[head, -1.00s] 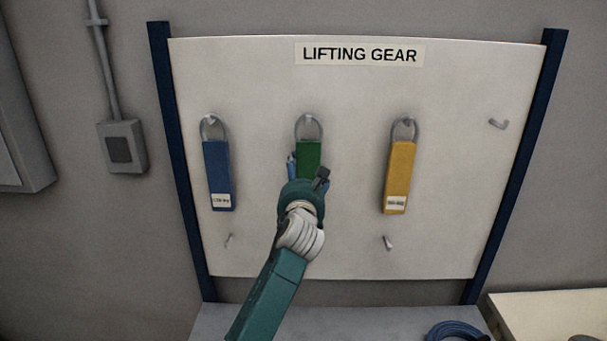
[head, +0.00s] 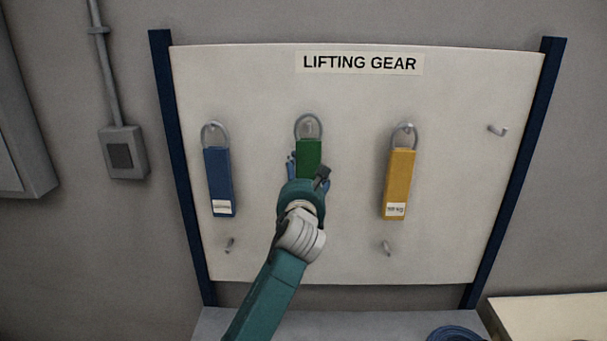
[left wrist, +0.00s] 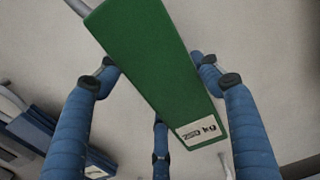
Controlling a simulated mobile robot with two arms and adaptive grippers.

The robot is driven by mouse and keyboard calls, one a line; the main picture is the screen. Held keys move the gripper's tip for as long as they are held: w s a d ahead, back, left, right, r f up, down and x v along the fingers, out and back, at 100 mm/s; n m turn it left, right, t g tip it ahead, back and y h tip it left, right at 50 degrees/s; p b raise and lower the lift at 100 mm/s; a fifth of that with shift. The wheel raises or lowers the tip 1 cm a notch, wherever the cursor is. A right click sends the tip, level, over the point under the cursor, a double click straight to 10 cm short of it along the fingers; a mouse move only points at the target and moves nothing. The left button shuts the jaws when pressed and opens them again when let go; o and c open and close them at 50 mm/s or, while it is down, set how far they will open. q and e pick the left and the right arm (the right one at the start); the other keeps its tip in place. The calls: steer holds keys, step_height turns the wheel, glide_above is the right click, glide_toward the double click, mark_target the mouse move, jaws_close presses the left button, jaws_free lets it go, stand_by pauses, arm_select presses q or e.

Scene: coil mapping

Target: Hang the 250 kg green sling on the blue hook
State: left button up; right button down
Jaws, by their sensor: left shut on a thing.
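The green sling (head: 309,153) is upright at the top middle hook (head: 311,128). Its grey loop is around the hook in the picture, with its top above the hook; I cannot tell whether they touch. My left gripper (head: 308,177) is shut on the sling's lower part and hides it in the head view. In the left wrist view the green sling (left wrist: 150,60) lies between my blue fingers, its white label (left wrist: 200,131) showing "kg" and a blurred number. No hook looks clearly blue; they look grey. My right gripper is not in view.
A blue sling (head: 219,182) hangs at left and a yellow sling (head: 399,184) at right on the white board (head: 270,240). Empty hooks show at top right (head: 498,130), lower left (head: 229,245) and lower middle (head: 387,248). A blue coil (head: 456,334) lies below.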

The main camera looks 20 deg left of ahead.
mark_target(303, 176)
arm_select(q)
steer(key=shift+s+r, duration=0.1)
steer(key=shift+s, duration=0.05)
steer(key=shift+v, duration=1.65)
steer(key=shift+d, duration=0.1)
steer(key=shift+s+d, duration=0.1)
steer(key=shift+s, duration=0.5)
